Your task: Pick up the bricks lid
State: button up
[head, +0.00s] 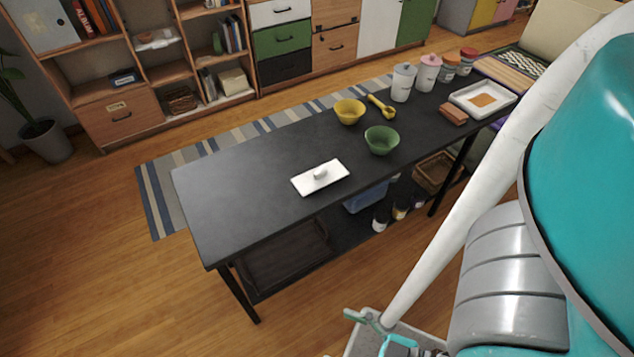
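A white rectangular lid with a small raised knob (320,178) lies flat on the black table (225,185), near its front edge left of the middle. Two small brown bricks (453,113) lie toward the table's far right end, next to a white tray (467,101). My large teal and grey arm parts fill the right side of the head view. Small teal parts at the bottom edge, apart from the lid, may be my gripper (380,335); they are cut off, and whether it is open or shut does not show.
A yellow bowl (349,111), a green bowl (381,140) and a yellow scoop (383,107) stand beyond the lid. Several lidded jars (403,82) stand farther right. The table's left end is clear. A lower shelf holds a blue bin (365,197), bottles and a basket (434,172).

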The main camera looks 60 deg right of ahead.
aim_at(311, 181)
jog(key=z, duration=1.1)
jog(key=u, duration=5.25)
jog(key=k+z, duration=0.3)
jog(key=k+l+z, duration=0.15)
jog(key=k+z, duration=0.2)
jog(key=z, duration=1.95)
